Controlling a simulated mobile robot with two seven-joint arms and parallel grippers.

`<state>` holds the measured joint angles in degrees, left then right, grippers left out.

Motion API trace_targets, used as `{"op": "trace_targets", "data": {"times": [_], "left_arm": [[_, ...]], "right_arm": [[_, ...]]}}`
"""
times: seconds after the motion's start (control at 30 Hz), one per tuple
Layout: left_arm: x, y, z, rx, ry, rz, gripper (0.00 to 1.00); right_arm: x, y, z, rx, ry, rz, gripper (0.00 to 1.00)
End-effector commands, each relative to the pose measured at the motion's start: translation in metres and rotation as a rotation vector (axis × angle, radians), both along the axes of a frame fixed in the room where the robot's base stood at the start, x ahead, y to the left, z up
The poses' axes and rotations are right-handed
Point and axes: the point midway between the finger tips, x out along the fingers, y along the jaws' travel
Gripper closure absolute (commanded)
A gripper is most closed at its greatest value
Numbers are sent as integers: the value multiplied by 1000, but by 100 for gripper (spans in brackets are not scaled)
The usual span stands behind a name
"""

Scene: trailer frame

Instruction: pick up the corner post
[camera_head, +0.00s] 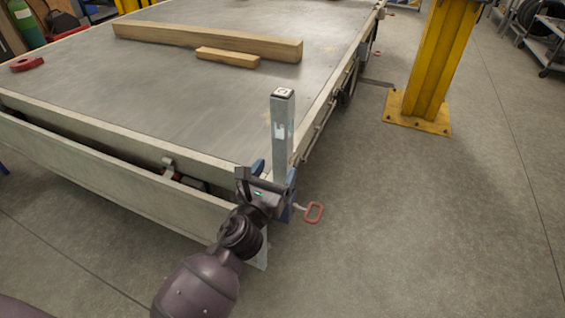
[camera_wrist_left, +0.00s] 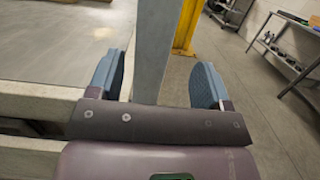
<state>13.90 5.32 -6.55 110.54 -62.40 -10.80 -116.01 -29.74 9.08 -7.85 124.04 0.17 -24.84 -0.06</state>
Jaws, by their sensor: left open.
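The corner post (camera_head: 282,130) is a grey metal post standing upright at the near right corner of the trailer bed (camera_head: 190,110). It also shows in the left wrist view (camera_wrist_left: 153,50), rising between my blue fingers. My left gripper (camera_head: 275,178) is at the lower part of the post. In the left wrist view my left gripper (camera_wrist_left: 160,82) is open, with one finger on each side of the post. A gap shows on the right side; on the left the finger looks close to the post, and I cannot tell whether it touches. My right gripper is not in view.
A red-handled latch (camera_head: 314,212) sticks out right of the post's foot. A long wooden beam (camera_head: 210,38) and a short block (camera_head: 228,57) lie on the bed. The lowered side board (camera_head: 110,170) runs along the near edge. A yellow column (camera_head: 432,65) stands at right; floor between is clear.

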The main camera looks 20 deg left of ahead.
Motion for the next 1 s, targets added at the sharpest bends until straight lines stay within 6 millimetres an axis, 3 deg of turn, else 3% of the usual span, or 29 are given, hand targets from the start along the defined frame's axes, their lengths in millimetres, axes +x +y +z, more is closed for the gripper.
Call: {"op": "trace_targets", "data": {"times": [0.27,0.6,0.97,1.0], "left_arm": [[17,1,1,-1,1,0,28],[57,6,5,-1,1,0,28],[64,6,7,-2,1,0,28],[64,6,7,-2,1,0,32]], "right_arm": [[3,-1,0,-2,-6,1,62],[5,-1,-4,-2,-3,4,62],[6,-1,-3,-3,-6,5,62],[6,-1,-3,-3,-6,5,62]]}}
